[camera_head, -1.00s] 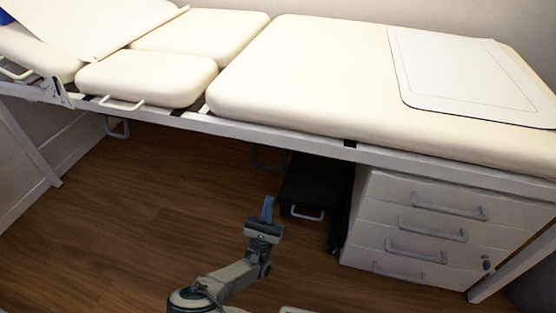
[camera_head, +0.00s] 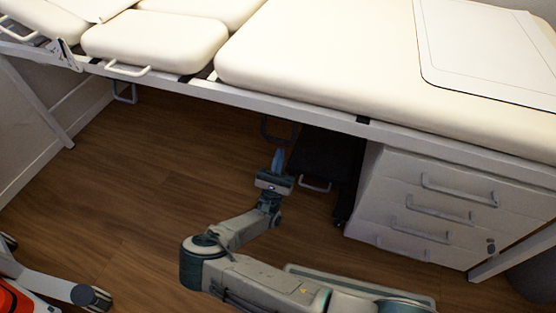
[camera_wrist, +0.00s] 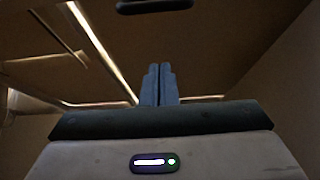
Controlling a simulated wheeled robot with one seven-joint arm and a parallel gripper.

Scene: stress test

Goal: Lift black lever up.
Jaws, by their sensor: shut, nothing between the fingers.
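A black lever (camera_head: 276,131), a dark loop-shaped handle, hangs below the front rail of the cream examination table. In the wrist view a dark bar (camera_wrist: 153,6), which seems to be this lever, crosses the top edge, partly cut off. My gripper (camera_head: 279,153) is under the table's front edge, just below the lever in the head view. Its blue fingers are together and empty; they also show upright in the wrist view (camera_wrist: 159,70). They look apart from the lever, with a gap between the tips and the bar.
The examination table's front rail (camera_head: 300,115) runs above my gripper. A dark box with a light handle (camera_head: 315,185) stands just right of it, beside a white drawer cabinet (camera_head: 440,210). A grey loop handle (camera_head: 125,93) hangs farther left. Wooden floor (camera_head: 150,160) is open at left.

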